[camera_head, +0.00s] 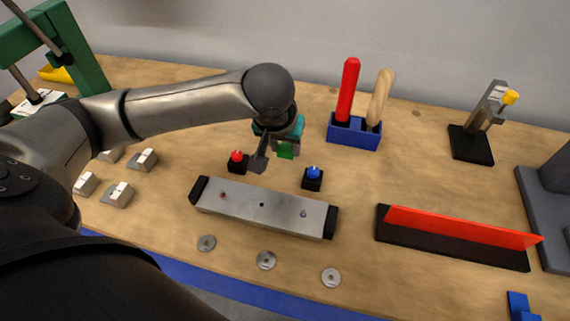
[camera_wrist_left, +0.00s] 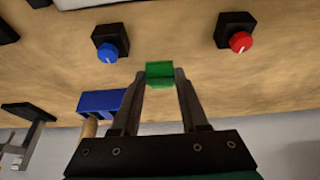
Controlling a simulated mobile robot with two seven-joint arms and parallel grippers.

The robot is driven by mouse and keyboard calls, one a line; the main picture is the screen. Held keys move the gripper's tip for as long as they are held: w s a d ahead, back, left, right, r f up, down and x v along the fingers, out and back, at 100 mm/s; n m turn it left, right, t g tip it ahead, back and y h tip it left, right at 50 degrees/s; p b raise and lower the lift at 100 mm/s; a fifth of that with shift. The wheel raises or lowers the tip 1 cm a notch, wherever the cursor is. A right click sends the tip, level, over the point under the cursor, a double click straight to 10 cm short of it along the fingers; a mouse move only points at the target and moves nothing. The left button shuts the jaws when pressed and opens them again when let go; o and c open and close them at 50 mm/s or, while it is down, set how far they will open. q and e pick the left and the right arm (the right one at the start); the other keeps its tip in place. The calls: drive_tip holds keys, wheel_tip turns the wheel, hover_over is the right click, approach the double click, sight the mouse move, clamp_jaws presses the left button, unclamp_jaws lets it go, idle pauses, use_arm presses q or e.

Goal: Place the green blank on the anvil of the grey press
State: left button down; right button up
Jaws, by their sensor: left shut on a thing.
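My left gripper (camera_head: 272,150) hangs above the table near the middle, behind the steel bar. It is shut on the green blank (camera_head: 286,151), a small green block. The left wrist view shows the blank (camera_wrist_left: 159,73) between the two fingertips (camera_wrist_left: 159,80), apart from the table things around it. A dark grey machine (camera_head: 545,215) at the right edge looks like the grey press. It is largely cut off, and I cannot make out its anvil. The gripper is far to the left of it. My right gripper is not in view.
A blue holder (camera_head: 354,134) with red and wooden handles, a red-topped black rail (camera_head: 455,240) and a clamp (camera_head: 472,145) stand toward the right. Red (camera_head: 237,162) and blue (camera_head: 312,178) knobs flank the gripper. A green press (camera_head: 88,65) stands left.

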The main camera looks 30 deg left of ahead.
use_arm(q)
wheel_tip(320, 180, down, 5)
drive_tip(key=shift+b, duration=0.65)
drive_tip(key=shift+c, duration=2.1)
unclamp_jaws()
